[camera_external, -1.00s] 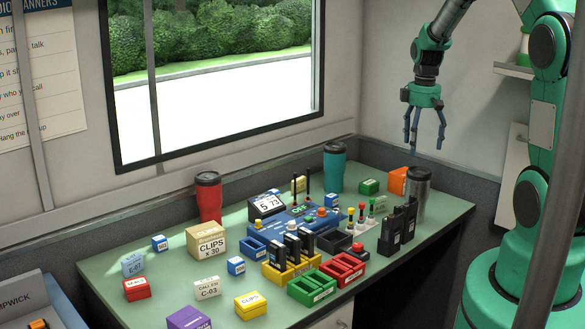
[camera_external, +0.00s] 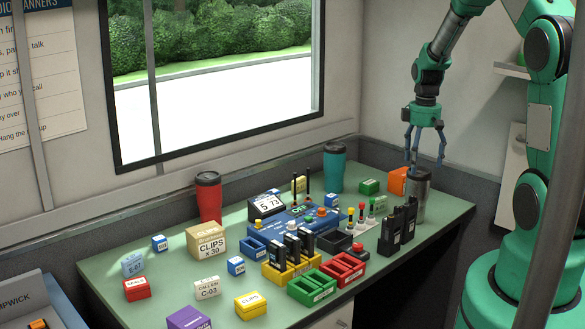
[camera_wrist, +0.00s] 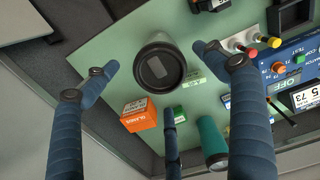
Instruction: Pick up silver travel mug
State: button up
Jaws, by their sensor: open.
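The silver travel mug (camera_external: 419,196) stands upright near the right end of the green table, its dark lid on top. In the wrist view the mug (camera_wrist: 160,66) shows from above, its round black lid facing the camera. My gripper (camera_external: 423,160) is open, pointing down just above the mug. In the wrist view its blue fingers are spread, one to the left and one to the right of the mug, with a third finger below it in the picture. I cannot tell whether any finger touches the mug.
An orange box (camera_external: 397,181) and a green box (camera_external: 369,187) stand close left of the mug. Black radios (camera_external: 398,228) stand in front of it. A teal mug (camera_external: 334,167) and a red mug (camera_external: 208,197) are farther left. The wall is close behind.

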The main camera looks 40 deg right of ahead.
aim_at(419, 170)
jog(key=shift+f, duration=1.85)
jog(key=shift+f, duration=0.1)
jog(key=shift+f+b, duration=0.65)
jog(key=shift+f, duration=1.85)
jog(key=c, duration=1.5)
